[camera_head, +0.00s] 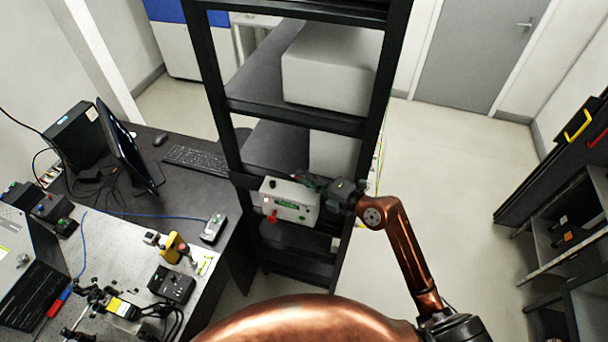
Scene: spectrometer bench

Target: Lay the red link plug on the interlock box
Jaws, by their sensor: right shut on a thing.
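The interlock box (300,211) is a pale grey box with a green label and a black knob on its face, standing on the dark rack. A red part (271,216) shows at the lower left of its face. My right gripper (303,180) reaches in from the right, its fingertips over the upper edge of the box. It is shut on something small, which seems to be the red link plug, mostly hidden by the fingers. Whether the held piece touches the box cannot be told. My left gripper is out of view.
The rack's black uprights (216,80) frame the box closely. A white case (333,70) fills a higher shelf. At left, a bench (120,268) carries optics, a yellow device and cables, beside a desk with monitor and keyboard (196,160). Floor (450,200) is clear at right.

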